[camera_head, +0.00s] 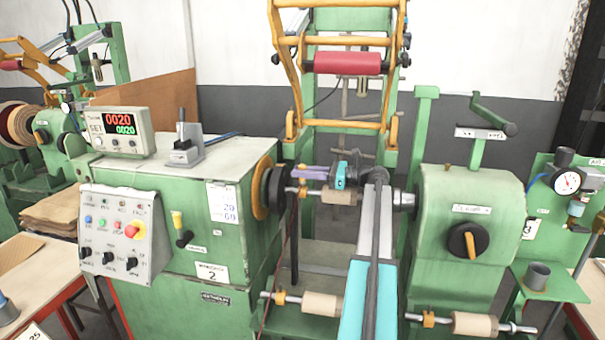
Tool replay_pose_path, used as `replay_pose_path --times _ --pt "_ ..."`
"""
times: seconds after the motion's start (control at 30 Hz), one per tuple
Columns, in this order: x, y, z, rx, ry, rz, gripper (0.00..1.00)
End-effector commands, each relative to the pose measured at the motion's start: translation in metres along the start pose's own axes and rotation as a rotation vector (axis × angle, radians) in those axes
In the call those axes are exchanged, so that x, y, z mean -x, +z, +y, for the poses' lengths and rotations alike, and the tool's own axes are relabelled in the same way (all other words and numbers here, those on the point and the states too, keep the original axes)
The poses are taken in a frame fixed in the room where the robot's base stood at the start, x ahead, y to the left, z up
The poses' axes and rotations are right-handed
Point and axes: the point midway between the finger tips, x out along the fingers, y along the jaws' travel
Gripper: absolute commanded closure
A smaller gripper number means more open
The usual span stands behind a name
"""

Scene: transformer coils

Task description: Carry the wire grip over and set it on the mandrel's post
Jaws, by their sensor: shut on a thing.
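My gripper (328,174) reaches in from the right between the two green machine heads and points left, with a teal part behind its fingers. It is shut; a small lavender piece at its left end looks like the wire grip (307,172). The fingers and the held piece are too small to separate clearly. The piece is above a horizontal rod and just right of the dark round faceplate (271,188). The mandrel is not clearly made out, and I cannot pick out its post. My wrist and arm hide part of the space towards the tailstock.
A tan roller (338,197) on a rod lies just below my gripper. The tailstock (468,225) with its dark knob stands right, the headstock cabinet (190,215) left. An orange frame with a red roller (347,63) rises behind. More tan rollers (474,324) sit low in front.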

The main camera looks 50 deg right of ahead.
Motion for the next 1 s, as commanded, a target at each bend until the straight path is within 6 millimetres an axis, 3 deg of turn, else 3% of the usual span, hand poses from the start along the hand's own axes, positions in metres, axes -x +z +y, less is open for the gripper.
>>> replay_pose_path --times 1.0 --pt "0.000 -0.016 0.003 -0.010 0.006 0.007 1.00"
